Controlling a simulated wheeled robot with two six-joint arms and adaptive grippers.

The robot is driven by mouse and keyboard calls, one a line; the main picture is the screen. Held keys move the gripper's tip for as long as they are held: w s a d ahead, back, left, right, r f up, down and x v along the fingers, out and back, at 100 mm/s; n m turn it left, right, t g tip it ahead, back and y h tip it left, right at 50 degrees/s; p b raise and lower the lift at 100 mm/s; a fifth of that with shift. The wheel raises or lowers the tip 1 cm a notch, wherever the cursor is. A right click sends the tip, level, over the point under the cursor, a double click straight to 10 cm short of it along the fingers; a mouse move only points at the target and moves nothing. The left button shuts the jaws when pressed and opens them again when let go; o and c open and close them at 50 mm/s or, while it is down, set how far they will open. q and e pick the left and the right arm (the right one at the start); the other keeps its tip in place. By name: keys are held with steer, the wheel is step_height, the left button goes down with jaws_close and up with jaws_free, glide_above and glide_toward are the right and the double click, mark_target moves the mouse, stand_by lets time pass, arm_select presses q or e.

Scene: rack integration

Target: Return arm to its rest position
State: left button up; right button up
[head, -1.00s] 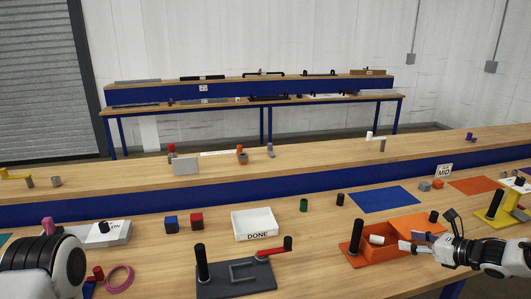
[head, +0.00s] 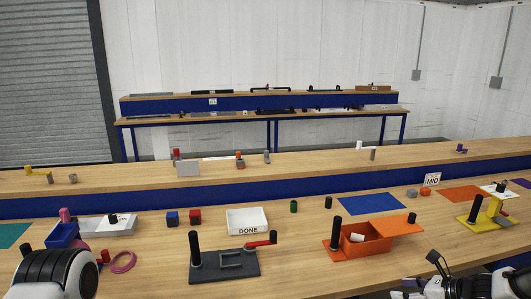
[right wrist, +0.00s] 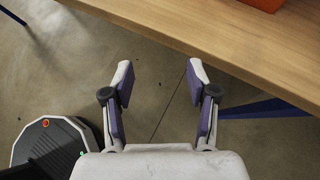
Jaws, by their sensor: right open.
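My right gripper (right wrist: 160,85) is open and empty in the right wrist view, its two fingers apart over the floor beside the table edge. In the head view it shows at the lower right corner (head: 408,292), partly cut off by the frame. My left arm comes in at the lower left of the head view; its gripper fingers are not visible. An orange box (head: 366,247) with a white piece (head: 356,237) inside stands on the table, apart from my right gripper.
The wooden table (head: 300,280) holds a white DONE tray (head: 247,221), a dark fixture with a red handle (head: 224,264), a yellow fixture (head: 482,218) and a blue mat (head: 370,204). The table edge (right wrist: 235,50) lies close ahead of my right gripper. Bare floor (right wrist: 60,75) lies below.

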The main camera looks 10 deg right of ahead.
steer(key=s+a+f+m+g, duration=0.3)
steer(key=s+a+f+m, duration=0.3)
steer(key=s+a+f, duration=0.4)
steer(key=s+a+f+m+g, duration=0.4)
steer(key=s+a+f+m, duration=0.3)
steer(key=a, duration=0.5)
steer(key=s+d+m+g+h, duration=0.1)
steer(key=s+m+h, duration=0.2)
steer(key=s+m, duration=0.6)
steer(key=s+d+f+m+g+h, duration=0.1)
steer(key=s+m, duration=0.7)
steer(key=m, duration=1.3)
steer(key=shift+s+d+h, duration=0.35)
steer(key=shift+d+h, duration=0.35)
steer(key=shift+h, duration=0.4)
